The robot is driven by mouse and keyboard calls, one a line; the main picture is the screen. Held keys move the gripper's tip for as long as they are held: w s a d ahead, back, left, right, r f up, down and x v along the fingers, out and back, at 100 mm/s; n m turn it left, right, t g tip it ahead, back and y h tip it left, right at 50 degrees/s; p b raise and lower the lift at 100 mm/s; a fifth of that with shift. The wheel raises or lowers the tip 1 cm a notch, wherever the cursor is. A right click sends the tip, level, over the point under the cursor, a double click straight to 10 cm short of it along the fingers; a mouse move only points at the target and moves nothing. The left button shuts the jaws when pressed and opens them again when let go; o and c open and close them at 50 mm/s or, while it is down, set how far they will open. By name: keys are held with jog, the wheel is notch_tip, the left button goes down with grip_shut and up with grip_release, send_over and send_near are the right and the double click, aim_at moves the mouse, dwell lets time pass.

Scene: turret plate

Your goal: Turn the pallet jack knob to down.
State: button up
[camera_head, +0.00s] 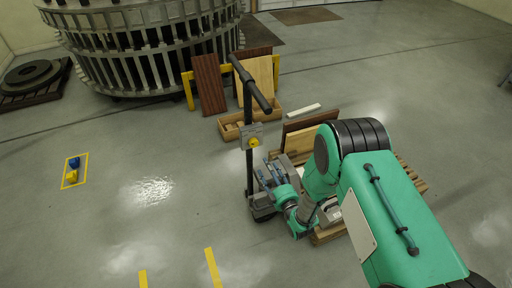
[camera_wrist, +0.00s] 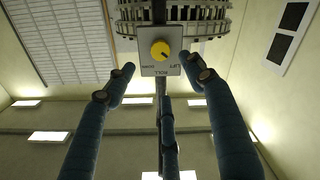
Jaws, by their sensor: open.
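The pallet jack (camera_head: 249,170) stands with its dark handle column upright and a black bar on top. A grey plate (camera_head: 246,131) on the column carries the round yellow knob (camera_head: 254,142). In the wrist view the knob (camera_wrist: 160,51) faces me on the plate (camera_wrist: 174,69), with lettering inverted: ROLL below, LIFT at right, and a small word, probably DOWN, at left. Its pointer setting is too small to tell. My gripper (camera_head: 270,173) is below and right of the plate in the head view. In the wrist view its blue fingers (camera_wrist: 162,82) are spread, apart from the knob, with nothing between them.
A wooden pallet (camera_head: 327,236) with boards stands behind and beside my arm. A wooden crate (camera_head: 231,131) and leaning boards (camera_head: 209,85) are behind the jack. A large slatted metal ring (camera_head: 150,50) stands at the back. The floor at left is mostly clear.

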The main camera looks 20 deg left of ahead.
aim_at(255, 145)
jog(key=shift+w+a, duration=0.15)
jog(key=b+x, duration=0.2)
jog(key=x, duration=1.1)
jog(key=shift+w+a, duration=0.15)
jog(key=shift+w, duration=0.05)
jog(key=shift+c, duration=0.2)
jog(key=c, duration=1.1)
